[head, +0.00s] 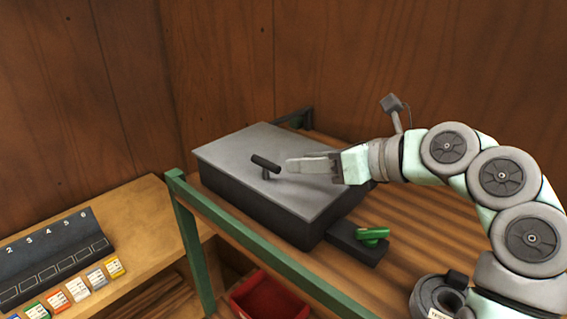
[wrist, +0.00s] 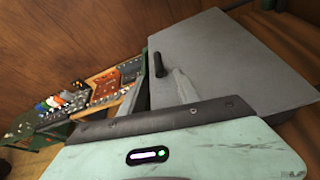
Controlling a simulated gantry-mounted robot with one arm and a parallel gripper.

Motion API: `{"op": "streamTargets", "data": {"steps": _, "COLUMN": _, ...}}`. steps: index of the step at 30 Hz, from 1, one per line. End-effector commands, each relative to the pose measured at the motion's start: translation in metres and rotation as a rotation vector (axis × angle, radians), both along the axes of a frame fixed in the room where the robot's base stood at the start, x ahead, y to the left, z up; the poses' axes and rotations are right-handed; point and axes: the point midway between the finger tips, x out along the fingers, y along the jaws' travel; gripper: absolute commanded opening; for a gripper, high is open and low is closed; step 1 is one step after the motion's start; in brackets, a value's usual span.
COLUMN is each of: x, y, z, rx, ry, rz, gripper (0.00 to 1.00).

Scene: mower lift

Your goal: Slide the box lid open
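The dark box (head: 262,207) stands on a slatted wooden bench with its flat grey lid (head: 240,150) closed over the top, as far as I can see. A dark bar handle (head: 266,162) on a short post rises from the lid. My gripper (head: 290,164) is above the lid, just right of the handle, with its fingers pointing left at it. In the wrist view the handle (wrist: 158,64) stands just beyond a pale fingertip (wrist: 180,74). I cannot tell whether they touch. The finger gap is not clear in either view.
A dark block with a green lever (head: 372,235) sits in front of the box. A green rail (head: 240,235) edges the bench. A numbered rack with coloured tags (head: 60,262) stands on the lower left table. A red bin (head: 268,295) is below. Wooden walls close the back.

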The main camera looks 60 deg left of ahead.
Motion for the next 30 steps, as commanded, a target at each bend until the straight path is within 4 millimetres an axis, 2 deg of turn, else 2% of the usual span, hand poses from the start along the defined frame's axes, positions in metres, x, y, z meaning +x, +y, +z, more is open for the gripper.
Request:
{"op": "streamTargets", "data": {"steps": 16, "x": -0.036, "y": 0.076, "z": -0.033, "rx": -0.002, "ry": 0.002, "rz": 0.004, "gripper": 0.38}}
{"op": "streamTargets", "data": {"steps": 21, "x": -0.040, "y": 0.085, "z": -0.037, "rx": 0.001, "ry": -0.001, "rz": 0.000, "gripper": 0.38}}
{"op": "streamTargets", "data": {"steps": 30, "x": -0.040, "y": 0.087, "z": -0.038, "rx": 0.001, "ry": -0.001, "rz": 0.000, "gripper": 0.37}}
